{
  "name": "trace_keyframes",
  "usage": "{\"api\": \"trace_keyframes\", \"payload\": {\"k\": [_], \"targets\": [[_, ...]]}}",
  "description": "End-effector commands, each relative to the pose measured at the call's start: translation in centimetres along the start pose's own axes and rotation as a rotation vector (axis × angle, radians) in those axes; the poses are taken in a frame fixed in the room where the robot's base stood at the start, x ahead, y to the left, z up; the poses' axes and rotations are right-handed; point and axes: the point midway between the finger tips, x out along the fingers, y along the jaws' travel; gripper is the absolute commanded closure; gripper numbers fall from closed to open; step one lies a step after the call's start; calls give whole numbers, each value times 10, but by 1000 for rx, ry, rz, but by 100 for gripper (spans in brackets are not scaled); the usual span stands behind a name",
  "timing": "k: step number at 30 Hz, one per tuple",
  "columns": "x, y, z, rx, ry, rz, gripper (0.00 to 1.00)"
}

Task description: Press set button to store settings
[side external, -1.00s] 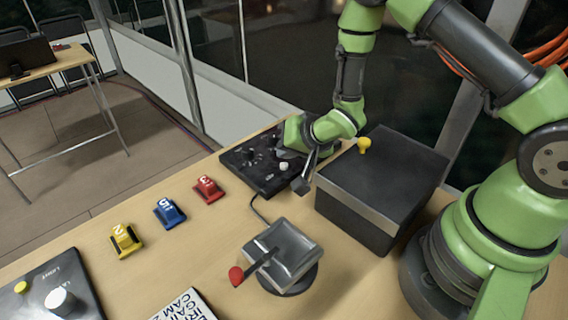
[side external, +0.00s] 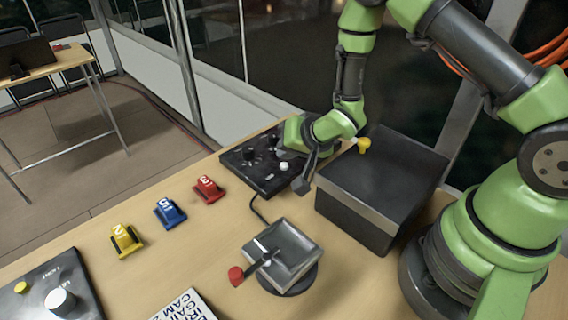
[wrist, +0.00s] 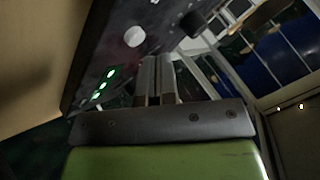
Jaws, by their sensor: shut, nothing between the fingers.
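A dark control panel (side external: 252,181) lies at the back of the table, with black knobs and a white round button (side external: 284,166). No "set" label is readable, so I cannot tell which control is the set button. In the wrist view the panel (wrist: 92,62) shows the white button (wrist: 134,36), a black knob (wrist: 192,22) and a row of lit green lights (wrist: 103,86). My gripper (wrist: 160,62) is shut and empty, its fingertips pointing toward the panel close to the white button. Whether they touch the panel is hidden.
A large dark box (side external: 370,210) with a yellow button (side external: 364,145) stands right of the panel. A red-handled lever unit (side external: 290,247) is in front. Red (side external: 208,188), blue (side external: 169,212) and yellow (side external: 126,240) numbered blocks stand to the left. Another panel (side external: 80,300) lies front left.

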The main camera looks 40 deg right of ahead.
Motion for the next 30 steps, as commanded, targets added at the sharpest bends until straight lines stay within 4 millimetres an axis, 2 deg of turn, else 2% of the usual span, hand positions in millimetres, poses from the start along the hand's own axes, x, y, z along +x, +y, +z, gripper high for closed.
{"api": "trace_keyframes", "payload": {"k": [30], "targets": [[8, 6, 6, 0, -1, 1, 100]]}}
